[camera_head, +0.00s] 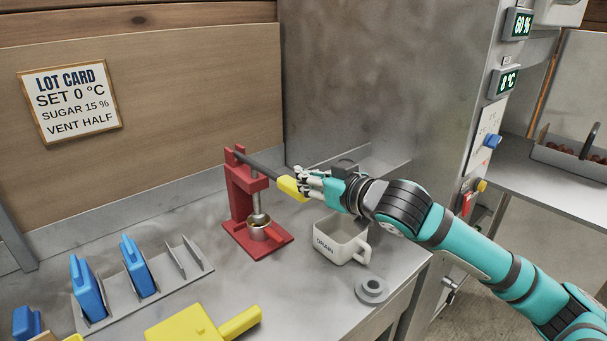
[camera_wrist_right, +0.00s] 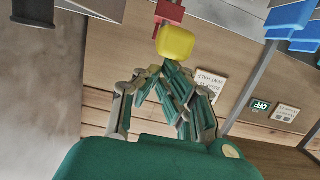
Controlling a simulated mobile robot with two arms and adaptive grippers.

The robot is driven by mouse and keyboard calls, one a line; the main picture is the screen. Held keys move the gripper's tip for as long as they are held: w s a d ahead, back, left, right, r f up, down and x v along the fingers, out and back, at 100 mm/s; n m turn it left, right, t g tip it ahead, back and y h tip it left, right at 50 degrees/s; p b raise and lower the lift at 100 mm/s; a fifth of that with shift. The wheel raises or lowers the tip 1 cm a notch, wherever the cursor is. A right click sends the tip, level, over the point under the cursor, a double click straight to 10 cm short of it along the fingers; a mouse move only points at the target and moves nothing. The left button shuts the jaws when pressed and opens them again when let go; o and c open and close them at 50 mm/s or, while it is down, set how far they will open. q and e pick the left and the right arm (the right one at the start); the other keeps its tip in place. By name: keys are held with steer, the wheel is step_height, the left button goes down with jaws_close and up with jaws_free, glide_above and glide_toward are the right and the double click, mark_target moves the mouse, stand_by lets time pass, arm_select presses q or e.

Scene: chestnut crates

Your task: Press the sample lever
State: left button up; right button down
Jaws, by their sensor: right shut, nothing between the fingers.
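The sample lever is a dark bar (camera_head: 262,167) with a yellow grip (camera_head: 291,187), on a red press stand (camera_head: 240,190) in the head view. The bar slopes down to the right from the top of the stand. Below it a small metal cup (camera_head: 258,222) sits on the red base under the plunger. My right gripper (camera_head: 304,184) is shut and empty, with its fingertips at the yellow grip; I cannot tell whether they touch. In the right wrist view the yellow grip (camera_wrist_right: 175,43) is just beyond the fingers (camera_wrist_right: 170,75). My left gripper is not in view.
A white DRAIN mug (camera_head: 340,240) stands under my right gripper. A grey ringed part (camera_head: 371,290) lies near the counter edge. A grey rack (camera_head: 150,290) with blue pieces and a yellow object (camera_head: 195,328) are at front left. A lot card (camera_head: 69,102) hangs behind.

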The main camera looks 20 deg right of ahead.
steer(key=f+b+v, duration=0.1)
steer(key=b+v, duration=0.1)
steer(key=v, duration=0.7)
steer(key=shift+s, duration=0.1)
